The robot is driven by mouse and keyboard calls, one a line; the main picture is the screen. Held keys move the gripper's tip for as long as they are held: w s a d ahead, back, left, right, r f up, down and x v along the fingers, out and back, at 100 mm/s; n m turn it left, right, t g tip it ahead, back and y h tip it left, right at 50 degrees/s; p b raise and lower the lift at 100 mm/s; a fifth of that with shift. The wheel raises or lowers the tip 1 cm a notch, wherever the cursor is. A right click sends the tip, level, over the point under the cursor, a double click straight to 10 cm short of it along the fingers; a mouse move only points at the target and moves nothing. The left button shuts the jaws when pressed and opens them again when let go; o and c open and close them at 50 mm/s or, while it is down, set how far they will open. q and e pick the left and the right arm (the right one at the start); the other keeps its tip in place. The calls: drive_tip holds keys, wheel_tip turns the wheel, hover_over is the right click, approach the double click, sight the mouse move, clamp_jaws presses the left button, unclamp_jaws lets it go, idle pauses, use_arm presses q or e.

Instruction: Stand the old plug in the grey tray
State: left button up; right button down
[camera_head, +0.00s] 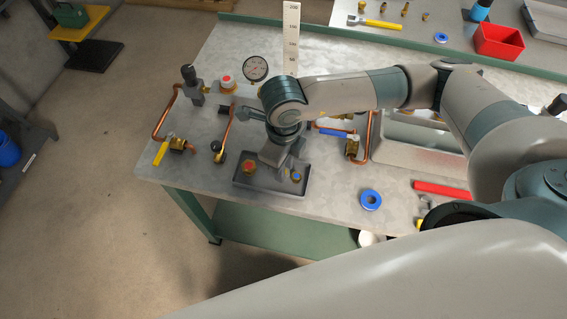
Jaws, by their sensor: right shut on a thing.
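My right gripper (279,161) reaches down over the dark grey tray (262,188) near the front edge of the bench. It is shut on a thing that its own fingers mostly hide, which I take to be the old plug. I cannot tell whether that thing touches the tray floor. My left gripper is out of view.
Copper pipes with yellow (160,153) and blue (337,133) valve handles flank the tray. A gauge (255,68) and a white scale (291,40) stand behind. A blue tape roll (371,200) and red bar (443,189) lie right. A grey bin (415,152) is at the right.

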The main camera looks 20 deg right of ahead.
drive_tip(key=shift+f, duration=0.2)
drive_tip(key=shift+f, duration=0.15)
drive_tip(key=c, duration=1.5)
unclamp_jaws()
